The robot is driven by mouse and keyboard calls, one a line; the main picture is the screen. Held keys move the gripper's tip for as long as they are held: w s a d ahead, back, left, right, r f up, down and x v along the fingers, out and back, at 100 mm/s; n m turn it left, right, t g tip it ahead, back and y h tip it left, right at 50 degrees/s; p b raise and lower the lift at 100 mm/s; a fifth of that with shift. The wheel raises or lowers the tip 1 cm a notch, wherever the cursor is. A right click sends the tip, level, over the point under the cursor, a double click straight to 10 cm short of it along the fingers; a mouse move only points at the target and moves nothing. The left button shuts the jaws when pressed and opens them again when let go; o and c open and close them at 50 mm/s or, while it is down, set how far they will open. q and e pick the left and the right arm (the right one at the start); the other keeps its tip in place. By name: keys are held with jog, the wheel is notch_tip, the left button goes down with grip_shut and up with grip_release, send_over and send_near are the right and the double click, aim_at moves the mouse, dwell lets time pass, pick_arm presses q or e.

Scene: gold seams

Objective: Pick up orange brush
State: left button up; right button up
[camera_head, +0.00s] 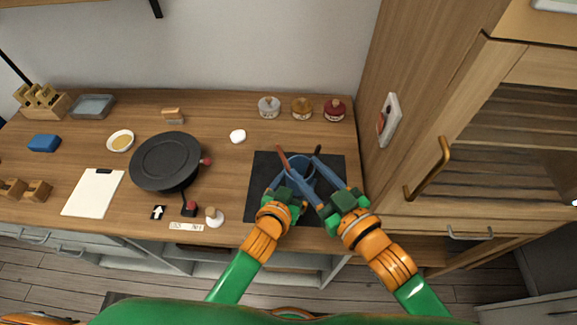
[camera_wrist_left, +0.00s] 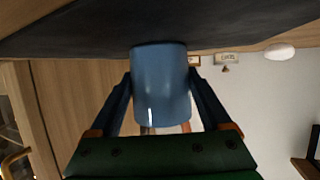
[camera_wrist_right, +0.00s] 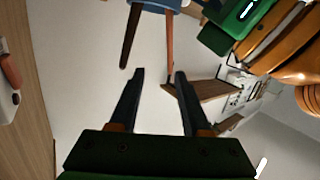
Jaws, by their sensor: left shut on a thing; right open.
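A blue cup (camera_head: 303,163) stands on the black mat, partly hidden by my grippers. The orange brush (camera_head: 282,157) sticks out of it with its thin orange-red handle; a dark handle (camera_head: 318,150) sticks out on the other side. My left gripper (camera_wrist_left: 160,92) is shut on the blue cup (camera_wrist_left: 160,75), one finger on each side. My right gripper (camera_wrist_right: 159,73) is open and empty, its fingers extending over the cup area. In the right wrist view the orange brush handle (camera_wrist_right: 170,50) and dark handle (camera_wrist_right: 130,45) lie just beyond the fingertips. The brush's lower end is hidden inside the cup.
The black mat (camera_head: 258,185) lies at the counter's right end, beside a tall wooden cabinet (camera_head: 440,70). Several jars (camera_head: 302,107) stand behind it. A black pan (camera_head: 165,160), a small white bowl (camera_head: 121,140) and a white sheet (camera_head: 93,193) are to the left.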

aim_at(279, 149)
jog(key=shift+n+t, duration=0.7)
jog(key=shift+t, duration=0.1)
jog(key=w+a, duration=0.6)
jog(key=shift+a, duration=0.4)
grip_shut()
dwell(0.6)
